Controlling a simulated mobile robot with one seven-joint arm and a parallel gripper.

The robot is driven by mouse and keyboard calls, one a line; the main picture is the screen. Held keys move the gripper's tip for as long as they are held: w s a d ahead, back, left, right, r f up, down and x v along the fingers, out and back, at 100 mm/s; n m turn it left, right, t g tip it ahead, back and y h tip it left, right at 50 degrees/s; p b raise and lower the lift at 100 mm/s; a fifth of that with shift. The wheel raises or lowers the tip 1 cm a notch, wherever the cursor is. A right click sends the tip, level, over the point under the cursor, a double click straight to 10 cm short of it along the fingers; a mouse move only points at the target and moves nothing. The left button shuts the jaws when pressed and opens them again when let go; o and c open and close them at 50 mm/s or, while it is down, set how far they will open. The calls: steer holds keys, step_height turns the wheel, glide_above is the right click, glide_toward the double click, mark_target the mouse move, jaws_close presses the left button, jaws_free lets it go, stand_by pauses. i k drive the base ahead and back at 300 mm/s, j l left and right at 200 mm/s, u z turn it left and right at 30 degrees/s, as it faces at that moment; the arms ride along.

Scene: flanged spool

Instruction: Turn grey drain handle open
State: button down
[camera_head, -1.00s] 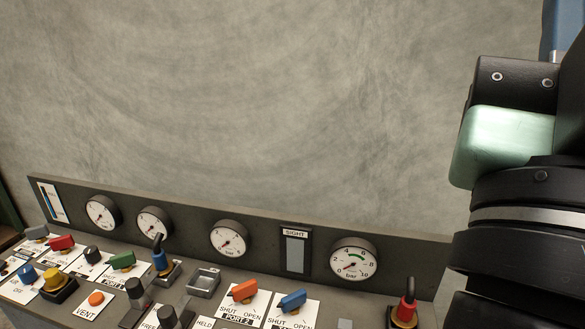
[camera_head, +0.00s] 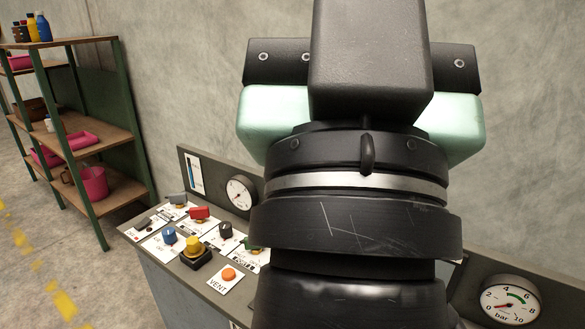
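A grey handle (camera_head: 177,199) sits at the far back left corner of the control panel (camera_head: 150,259), on a white label plate. I take it for the drain handle; its label is too small to read, and I cannot tell its exact turn. My gripper (camera_head: 366,75) is large in the middle of the head view, seen from behind, with mint-green parts at both sides. It is above and to the right of the handle, well apart from it. Its fingertips are hidden, so I cannot see whether it is open.
Near the grey handle stand a red handle (camera_head: 199,213), a blue knob (camera_head: 169,236), a yellow knob (camera_head: 194,246), a black knob (camera_head: 225,230) and an orange button (camera_head: 228,274). Gauges (camera_head: 240,194) line the back plate. My arm hides the panel's middle. A green shelf (camera_head: 97,150) stands left.

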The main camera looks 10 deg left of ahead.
mark_target(180, 197)
steer(key=i+u, duration=0.3)
steer(key=u, duration=0.15)
steer(key=i+l+u, duration=0.1)
steer(key=i+u, duration=0.35)
steer(key=i+l+u, duration=0.2)
steer(key=u, duration=0.25)
steer(key=i+l+u, duration=0.2)
steer(key=i+l, duration=1.45)
steer(key=i, duration=0.05)
